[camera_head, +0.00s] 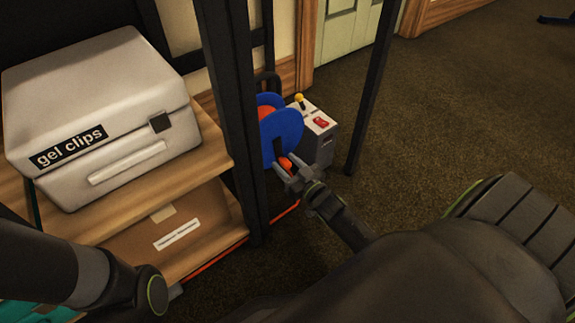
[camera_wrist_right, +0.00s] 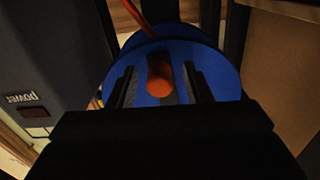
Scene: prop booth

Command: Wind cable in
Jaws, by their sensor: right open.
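A blue cable reel (camera_head: 281,136) with an orange hub or winding inside stands on the floor behind a black post; it also shows in the wrist view (camera_wrist_right: 222,76). An orange crank knob (camera_wrist_right: 160,76) sticks out from its face. My right gripper (camera_head: 285,167) is at the reel's lower front. In the wrist view my right gripper (camera_wrist_right: 160,84) is open, with one finger on each side of the knob. An orange-red cable (camera_head: 284,214) runs along the floor beside the shelf; a stretch of it shows above the reel (camera_wrist_right: 142,18). My left gripper is not visible.
A grey power box (camera_head: 318,145) with a red switch and a yellow-tipped lever stands right beside the reel. Black uprights (camera_head: 232,110) frame the area. A "gel clips" case (camera_head: 100,110) sits on the wooden shelf at left. The carpet on the right is clear.

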